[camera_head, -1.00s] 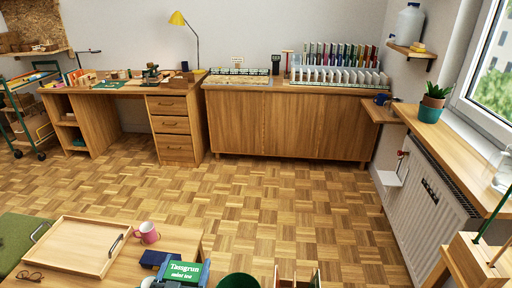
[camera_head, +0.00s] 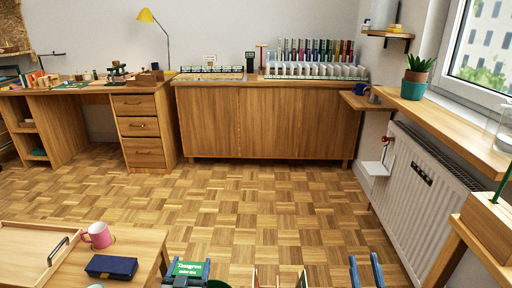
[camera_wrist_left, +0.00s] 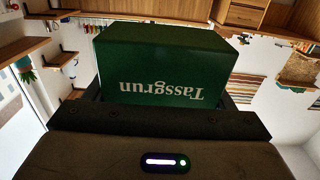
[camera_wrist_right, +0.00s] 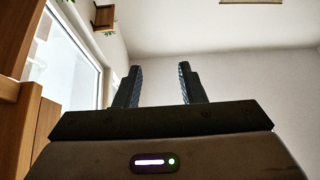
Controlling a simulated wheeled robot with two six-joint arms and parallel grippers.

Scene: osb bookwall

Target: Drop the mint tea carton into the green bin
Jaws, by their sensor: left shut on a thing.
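The mint tea carton (camera_head: 188,269) is a green box with white "Tassgrun" lettering, at the bottom edge of the head view. My left gripper (camera_head: 189,272) is shut on it, with a finger on each side. The carton also fills the middle of the left wrist view (camera_wrist_left: 160,65), its lettering upside down. A small part of the green bin (camera_head: 218,284) shows just right of the carton, mostly cut off by the frame. I cannot tell if the carton is above its opening. My right gripper (camera_head: 366,271) is open and empty, to the right; its fingers stand apart in its wrist view (camera_wrist_right: 158,85).
At lower left, a low table (camera_head: 128,250) bears a wooden tray (camera_head: 25,250), a pink mug (camera_head: 97,235) and a dark blue case (camera_head: 111,266). Wooden edges (camera_head: 256,279) show right of the bin. A radiator (camera_head: 425,190) lines the right wall. The middle parquet floor is clear.

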